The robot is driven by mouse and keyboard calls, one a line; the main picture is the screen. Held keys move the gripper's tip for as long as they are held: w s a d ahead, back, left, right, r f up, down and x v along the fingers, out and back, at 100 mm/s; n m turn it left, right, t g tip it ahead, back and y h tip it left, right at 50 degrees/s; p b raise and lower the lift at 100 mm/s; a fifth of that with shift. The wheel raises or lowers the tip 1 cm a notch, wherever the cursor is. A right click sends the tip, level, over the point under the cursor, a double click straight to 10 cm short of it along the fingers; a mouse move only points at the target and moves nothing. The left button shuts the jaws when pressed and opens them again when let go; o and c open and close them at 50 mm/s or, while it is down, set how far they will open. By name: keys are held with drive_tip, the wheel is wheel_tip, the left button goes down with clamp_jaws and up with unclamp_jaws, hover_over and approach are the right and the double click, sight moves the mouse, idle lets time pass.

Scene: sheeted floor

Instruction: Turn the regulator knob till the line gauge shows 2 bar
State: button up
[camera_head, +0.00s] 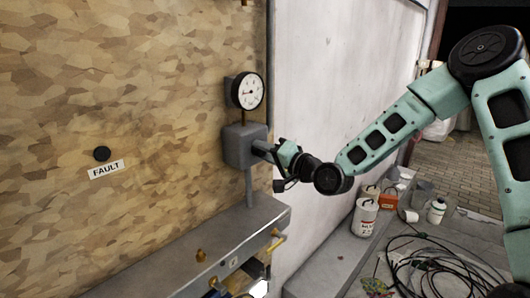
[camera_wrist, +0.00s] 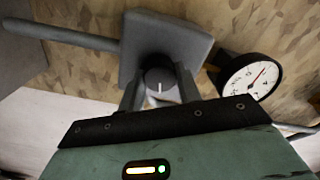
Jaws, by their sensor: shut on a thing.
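The regulator is a grey box (camera_head: 244,146) on the wall, joined by a pipe to the line gauge (camera_head: 250,91) above it. The round grey knob (camera_wrist: 159,81) faces my gripper and carries a white mark line. My gripper (camera_head: 274,152) is shut on the knob, one finger on each side in the wrist view (camera_wrist: 160,88).
A grey metal ledge (camera_head: 207,254) with brass fittings juts out below the regulator. A black button (camera_head: 102,153) with a FAULT label (camera_head: 106,170) is on the wall at left. Cans (camera_head: 364,217) and black cable coils (camera_head: 440,270) lie at lower right.

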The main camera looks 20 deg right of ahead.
drive_tip(key=o, duration=1)
drive_tip(key=shift+c, duration=0.2)
drive_tip(key=p+v, duration=1.2)
drive_tip(key=v, duration=0.5)
drive_tip(key=shift+s+d, duration=0.15)
drive_tip(key=shift+s, duration=0.05)
